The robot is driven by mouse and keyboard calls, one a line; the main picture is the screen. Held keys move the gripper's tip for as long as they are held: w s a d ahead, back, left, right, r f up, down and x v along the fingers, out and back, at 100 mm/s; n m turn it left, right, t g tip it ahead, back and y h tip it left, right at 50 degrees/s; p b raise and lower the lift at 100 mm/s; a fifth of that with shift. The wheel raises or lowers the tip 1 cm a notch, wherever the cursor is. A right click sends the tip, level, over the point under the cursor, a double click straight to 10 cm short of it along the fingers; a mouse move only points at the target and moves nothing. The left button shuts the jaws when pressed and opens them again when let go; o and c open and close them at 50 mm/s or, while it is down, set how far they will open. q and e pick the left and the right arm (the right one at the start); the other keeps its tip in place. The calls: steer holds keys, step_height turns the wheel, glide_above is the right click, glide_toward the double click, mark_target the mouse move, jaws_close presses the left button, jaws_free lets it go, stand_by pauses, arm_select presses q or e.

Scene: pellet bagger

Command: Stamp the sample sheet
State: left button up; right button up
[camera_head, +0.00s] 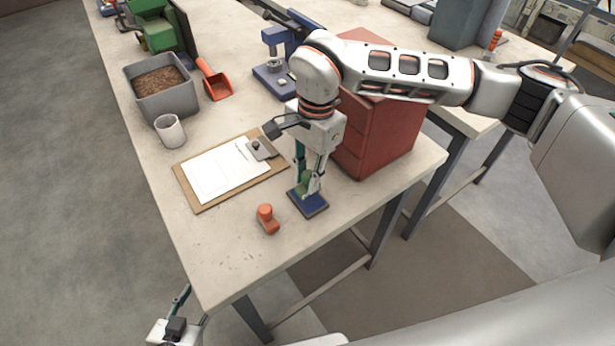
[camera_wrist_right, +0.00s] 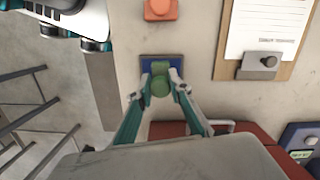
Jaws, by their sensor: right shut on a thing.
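My right gripper (camera_head: 310,188) is shut on a green stamp (camera_wrist_right: 160,82), which is held upright at the blue ink pad (camera_head: 308,203). The pad also shows behind the stamp in the right wrist view (camera_wrist_right: 147,62). I cannot tell whether the stamp's face touches the pad. The white sample sheet (camera_head: 222,175) lies on a brown clipboard (camera_head: 205,207) left of the gripper, under a grey metal clip (camera_head: 262,149). An orange-red stamp-like piece (camera_head: 266,218) stands on the table near the pad. My left gripper (camera_head: 190,303) is low beside the table's near end, open and empty.
A red drawer cabinet (camera_head: 385,135) stands close right of my right gripper. Behind the clipboard are a white cup (camera_head: 170,130), a grey bin of brown pellets (camera_head: 139,98), an orange scoop (camera_head: 216,82) and a blue device (camera_head: 268,82). The near table corner is clear.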

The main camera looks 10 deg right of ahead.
steer(key=shift+r+p, duration=1)
steer(key=shift+r, duration=1.25)
steer(key=shift+w, duration=0.1)
